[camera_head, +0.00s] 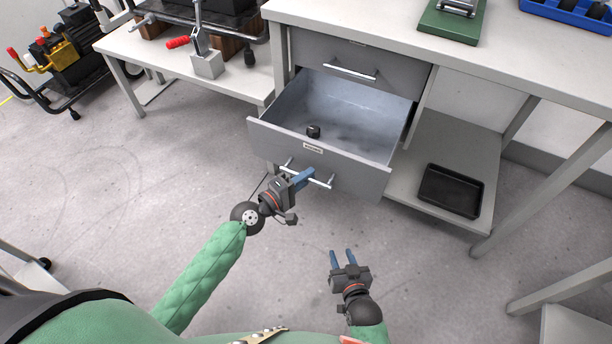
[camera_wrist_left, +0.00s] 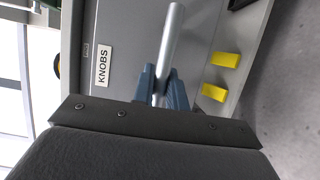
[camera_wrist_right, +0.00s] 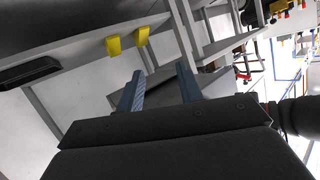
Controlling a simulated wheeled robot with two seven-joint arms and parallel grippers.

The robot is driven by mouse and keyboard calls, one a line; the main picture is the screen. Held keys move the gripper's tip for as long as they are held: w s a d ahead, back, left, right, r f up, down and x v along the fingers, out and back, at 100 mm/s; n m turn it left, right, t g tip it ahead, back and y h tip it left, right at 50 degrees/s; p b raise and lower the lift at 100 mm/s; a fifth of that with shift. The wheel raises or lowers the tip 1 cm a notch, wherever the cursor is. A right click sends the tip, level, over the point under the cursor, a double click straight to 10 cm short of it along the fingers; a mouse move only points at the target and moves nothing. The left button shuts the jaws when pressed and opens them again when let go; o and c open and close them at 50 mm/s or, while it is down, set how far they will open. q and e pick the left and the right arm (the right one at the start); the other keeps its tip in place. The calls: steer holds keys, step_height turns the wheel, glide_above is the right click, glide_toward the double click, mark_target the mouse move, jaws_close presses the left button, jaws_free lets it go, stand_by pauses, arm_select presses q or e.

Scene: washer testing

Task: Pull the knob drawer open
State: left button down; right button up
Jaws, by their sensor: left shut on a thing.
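The knob drawer (camera_head: 340,171) is the lower grey drawer of the workbench and stands pulled well out, with its inside showing. One small black knob (camera_head: 313,131) lies in it near the front. In the left wrist view its label reads KNOBS (camera_wrist_left: 103,66). My left gripper (camera_head: 301,178) is shut on the silver bar handle (camera_head: 318,182) of this drawer; the handle also shows between the fingers in the left wrist view (camera_wrist_left: 172,40). My right gripper (camera_head: 343,257) is open and empty, above the floor, below and right of the drawer.
The upper drawer (camera_head: 358,62) is shut. A black tray (camera_head: 451,190) lies on the low shelf at right. A side table (camera_head: 180,50) with a red-handled clamp (camera_head: 200,50) stands at left. The floor (camera_head: 130,190) in front is clear.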

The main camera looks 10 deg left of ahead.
arm_select(q)
steer(key=c, duration=1.4)
jaws_free()
